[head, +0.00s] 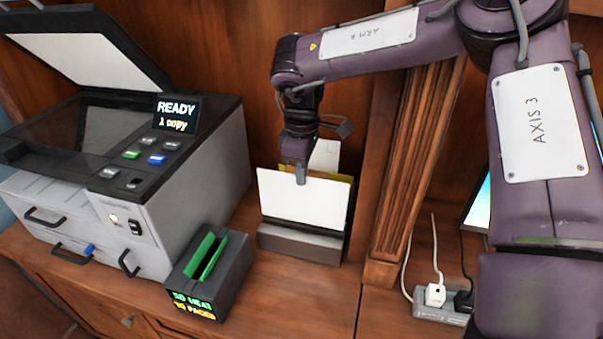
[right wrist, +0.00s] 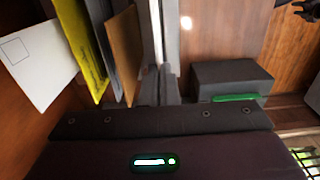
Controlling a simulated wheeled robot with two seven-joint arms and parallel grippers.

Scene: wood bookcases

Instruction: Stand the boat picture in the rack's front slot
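A sheet (head: 300,200), blank white on the side facing me, stands nearly upright at the rack (head: 298,243). No boat shows on it, so I cannot confirm it is the boat picture. My right gripper (head: 301,178) is at its top edge. In the right wrist view the right gripper's fingers (right wrist: 157,85) are closed together around the sheet, seen edge-on (right wrist: 157,30). The sheet is in front of the rack's other papers. A dark strip shows below it; I cannot tell whether its bottom edge is inside the front slot. My left gripper is not visible.
A yellow folder (right wrist: 84,45), a brown card (right wrist: 122,45) and a white envelope (right wrist: 30,60) stand behind the sheet. A copier (head: 150,150) with its lid raised is at left. A dark box with a green slot (head: 208,270) stands left of the rack. A wooden pillar (head: 415,160) rises at right.

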